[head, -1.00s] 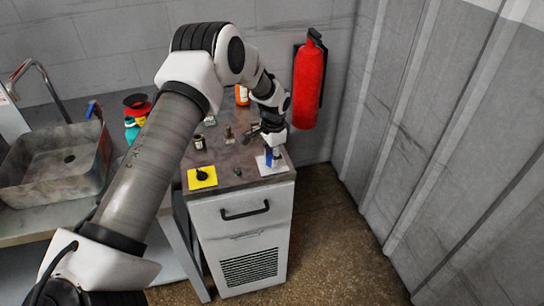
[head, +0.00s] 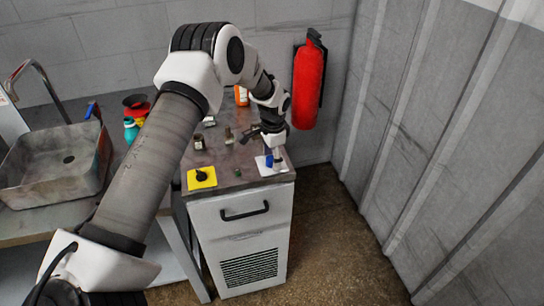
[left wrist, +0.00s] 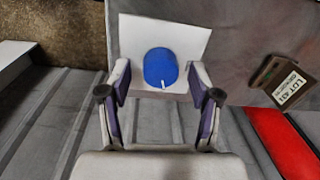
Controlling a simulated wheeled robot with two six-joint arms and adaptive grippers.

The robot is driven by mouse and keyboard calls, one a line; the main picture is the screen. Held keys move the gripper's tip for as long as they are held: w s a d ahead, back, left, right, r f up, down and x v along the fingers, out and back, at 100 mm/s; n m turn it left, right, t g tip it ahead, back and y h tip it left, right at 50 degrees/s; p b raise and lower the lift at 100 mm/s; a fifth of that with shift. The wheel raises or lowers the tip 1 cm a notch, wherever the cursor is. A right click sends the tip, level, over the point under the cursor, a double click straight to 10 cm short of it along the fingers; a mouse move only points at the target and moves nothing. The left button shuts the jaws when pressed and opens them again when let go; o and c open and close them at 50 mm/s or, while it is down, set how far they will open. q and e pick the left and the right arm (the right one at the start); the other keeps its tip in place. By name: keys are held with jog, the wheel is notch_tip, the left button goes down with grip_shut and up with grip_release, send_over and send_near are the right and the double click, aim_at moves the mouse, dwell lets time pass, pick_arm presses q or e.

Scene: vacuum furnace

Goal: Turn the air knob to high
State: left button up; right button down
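A blue round knob (left wrist: 160,68) with a short white mark stands on a white plate (left wrist: 196,38). In the head view the blue knob (head: 269,161) and its white plate (head: 284,168) are at the cabinet top's front right corner. No lettering on the plate is readable. My left gripper (left wrist: 157,72) is open, its fingers on either side of the blue knob with a gap on both sides. In the head view my left gripper (head: 273,148) is low over the plate and partly hides the knob. My right gripper is not in view.
A yellow plate with a black knob (head: 202,176) lies to the left on the cabinet top. Small bottles and a brown block labelled LOT 431 (left wrist: 282,80) stand nearby. A red fire extinguisher (head: 308,85) hangs behind, right. A sink (head: 55,165) is at left.

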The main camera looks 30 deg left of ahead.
pick_arm(q)
jog(key=shift+r, duration=0.1)
notch_tip(320, 180, up, 12)
jog(key=shift+s+d, duration=0.15)
jog(key=shift+d, duration=0.15)
jog(key=shift+s, duration=0.1)
dwell(0.3)
